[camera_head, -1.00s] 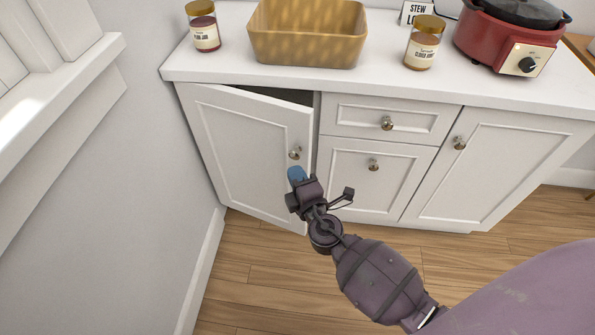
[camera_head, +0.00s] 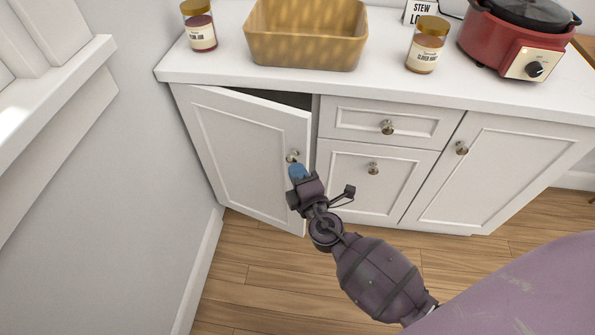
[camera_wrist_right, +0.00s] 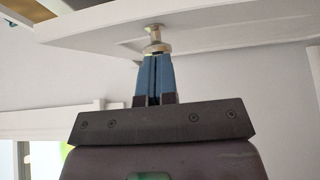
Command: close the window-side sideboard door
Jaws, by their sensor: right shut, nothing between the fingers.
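The window-side sideboard door (camera_head: 247,155) is the white left-hand door, standing a little ajar with a dark gap along its top. Its round metal knob (camera_head: 292,156) is near the free right edge. My right gripper (camera_head: 298,172) is shut and empty, its blue fingertips at the door face just below the knob. In the right wrist view the closed blue fingers (camera_wrist_right: 154,72) point at the knob (camera_wrist_right: 156,42), close to it or touching; I cannot tell which. My left gripper is not in view.
The sideboard top (camera_head: 330,84) holds a wooden basket (camera_head: 305,50), a jam jar (camera_head: 199,28), a honey jar (camera_head: 427,46) and a red cooker (camera_head: 505,40). Drawers (camera_head: 350,120) and a shut right door (camera_head: 490,170) adjoin. A wall and window sill (camera_head: 50,90) are at left.

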